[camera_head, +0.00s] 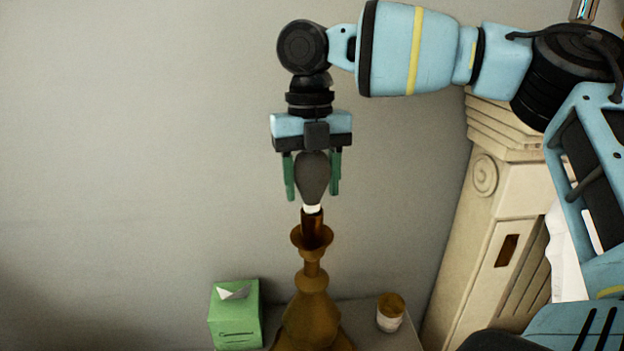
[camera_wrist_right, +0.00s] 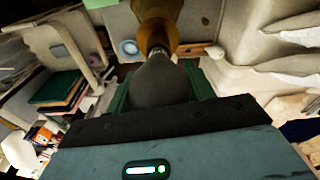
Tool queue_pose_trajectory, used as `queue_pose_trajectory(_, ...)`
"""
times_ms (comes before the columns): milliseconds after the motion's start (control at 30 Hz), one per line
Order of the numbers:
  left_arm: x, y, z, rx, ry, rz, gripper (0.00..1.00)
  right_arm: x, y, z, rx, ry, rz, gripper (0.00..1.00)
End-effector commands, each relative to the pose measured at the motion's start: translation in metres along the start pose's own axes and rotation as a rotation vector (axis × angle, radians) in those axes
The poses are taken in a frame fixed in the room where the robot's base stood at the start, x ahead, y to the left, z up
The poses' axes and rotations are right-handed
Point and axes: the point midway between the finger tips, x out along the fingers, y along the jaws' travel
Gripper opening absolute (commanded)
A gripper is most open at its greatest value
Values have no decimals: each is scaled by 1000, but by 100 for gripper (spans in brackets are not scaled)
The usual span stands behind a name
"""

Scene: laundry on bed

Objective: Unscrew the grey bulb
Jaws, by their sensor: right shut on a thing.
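The grey bulb (camera_head: 312,176) hangs upright with its narrow white neck down, at the top of the brown lamp's socket in the head view. My right gripper (camera_head: 312,185) comes down from above, with its green fingers on both sides of the bulb, shut on it. The brown lamp (camera_head: 313,280) stands below; I cannot tell whether the bulb's neck is still inside the socket. In the right wrist view the grey bulb (camera_wrist_right: 160,82) sits between the green fingers, with the lamp (camera_wrist_right: 158,22) beyond it. My left gripper is in no view.
The lamp stands on a small grey table (camera_head: 366,316). A green tissue box (camera_head: 236,316) is left of it and a small jar (camera_head: 390,313) is right. A cream carved column (camera_head: 495,220) rises at the right. The wall behind is bare.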

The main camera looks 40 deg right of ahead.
Motion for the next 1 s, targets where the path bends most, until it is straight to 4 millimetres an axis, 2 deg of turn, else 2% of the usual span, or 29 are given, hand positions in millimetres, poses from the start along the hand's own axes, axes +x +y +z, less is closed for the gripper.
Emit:
queue_pose_trajectory(300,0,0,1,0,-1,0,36,0,0,0,-259,1,-32,30)
queue_pose_trajectory(700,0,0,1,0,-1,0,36,0,-1,0,-315,1,-39,30)
queue_pose_trajectory(733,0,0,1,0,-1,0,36,0,-1,0,-320,1,-40,56)
queue_pose_trajectory(900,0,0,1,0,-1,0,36,0,-1,0,-317,1,-39,78)
queue_pose_trajectory(1000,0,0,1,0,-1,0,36,0,-1,0,-316,1,-39,78)
